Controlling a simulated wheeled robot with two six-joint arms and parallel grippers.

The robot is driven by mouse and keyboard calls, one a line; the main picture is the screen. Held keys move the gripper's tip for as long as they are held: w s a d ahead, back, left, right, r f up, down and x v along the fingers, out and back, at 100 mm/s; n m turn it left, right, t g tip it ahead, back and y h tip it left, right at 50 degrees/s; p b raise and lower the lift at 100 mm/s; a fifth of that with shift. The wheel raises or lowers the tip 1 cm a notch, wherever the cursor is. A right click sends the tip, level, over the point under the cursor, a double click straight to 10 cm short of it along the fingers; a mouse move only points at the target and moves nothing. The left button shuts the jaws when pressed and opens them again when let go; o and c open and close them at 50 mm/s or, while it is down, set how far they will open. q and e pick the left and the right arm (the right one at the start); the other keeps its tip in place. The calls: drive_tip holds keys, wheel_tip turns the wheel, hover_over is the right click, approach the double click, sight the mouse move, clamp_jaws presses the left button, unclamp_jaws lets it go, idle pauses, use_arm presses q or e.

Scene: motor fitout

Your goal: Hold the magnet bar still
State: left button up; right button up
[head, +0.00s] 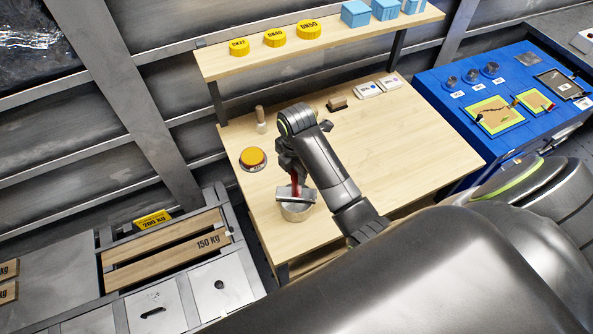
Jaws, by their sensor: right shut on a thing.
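My right gripper (291,172) reaches down over the wooden bench (400,150) and is shut on the red grip of the magnet bar (292,193). The bar's silver-grey part lies level just above a round metal tin (299,213) near the bench's left front edge. I cannot tell whether the bar touches the tin's rim, and the tin's inside is mostly hidden. My left gripper is not in view.
A wooden-handled tool (260,121), a brown block (337,104) and two white boxes (367,90) stand farther back. A shelf (340,41) overhangs the back. The bench's right half is clear.

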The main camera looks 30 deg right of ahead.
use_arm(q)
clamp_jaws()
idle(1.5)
